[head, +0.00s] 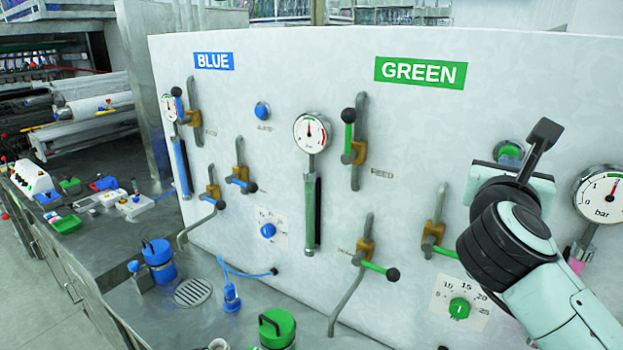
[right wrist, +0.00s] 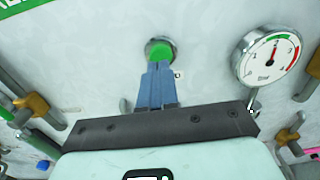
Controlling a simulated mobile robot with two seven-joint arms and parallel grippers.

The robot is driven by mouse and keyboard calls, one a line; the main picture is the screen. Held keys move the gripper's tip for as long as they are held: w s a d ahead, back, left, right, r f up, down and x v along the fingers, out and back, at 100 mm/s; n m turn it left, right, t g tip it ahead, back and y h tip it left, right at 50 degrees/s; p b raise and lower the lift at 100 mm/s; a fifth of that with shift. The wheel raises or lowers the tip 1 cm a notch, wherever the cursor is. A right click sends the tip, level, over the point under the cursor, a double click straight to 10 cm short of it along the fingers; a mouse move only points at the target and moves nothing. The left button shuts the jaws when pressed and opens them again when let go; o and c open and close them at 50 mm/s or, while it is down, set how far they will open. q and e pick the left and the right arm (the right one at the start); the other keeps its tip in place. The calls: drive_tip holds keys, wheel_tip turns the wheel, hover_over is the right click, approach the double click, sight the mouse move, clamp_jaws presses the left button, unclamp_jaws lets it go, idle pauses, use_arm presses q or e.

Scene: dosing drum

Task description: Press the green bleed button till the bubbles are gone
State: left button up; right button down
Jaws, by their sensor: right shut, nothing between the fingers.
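The green bleed button (head: 510,150) is on the white panel, below and right of the GREEN sign. It also shows in the right wrist view (right wrist: 159,48). My right gripper (head: 507,163) is shut and empty, its fingertips at the button's lower part. In the right wrist view the two blue-grey fingers (right wrist: 157,70) lie together over the lower edge of the button. I cannot tell whether they touch it or whether it is pushed in. A sight tube with green liquid (head: 310,212) hangs under a round gauge; bubbles are too small to tell. My left gripper is not in view.
A pressure gauge (head: 604,197) sits close to the right of my arm. Valve handles with black knobs stick out at left, such as one (head: 392,274). A green dial (head: 459,308) is below. A blue button (head: 262,110) is on the BLUE side.

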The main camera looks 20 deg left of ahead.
use_arm(q)
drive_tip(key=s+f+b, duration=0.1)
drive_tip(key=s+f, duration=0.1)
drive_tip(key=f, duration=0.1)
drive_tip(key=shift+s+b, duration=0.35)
drive_tip(key=shift+b, duration=0.05)
use_arm(e)
drive_tip(key=v, duration=0.6)
drive_tip(key=shift+s, duration=0.35)
drive_tip(key=shift+w, duration=0.1)
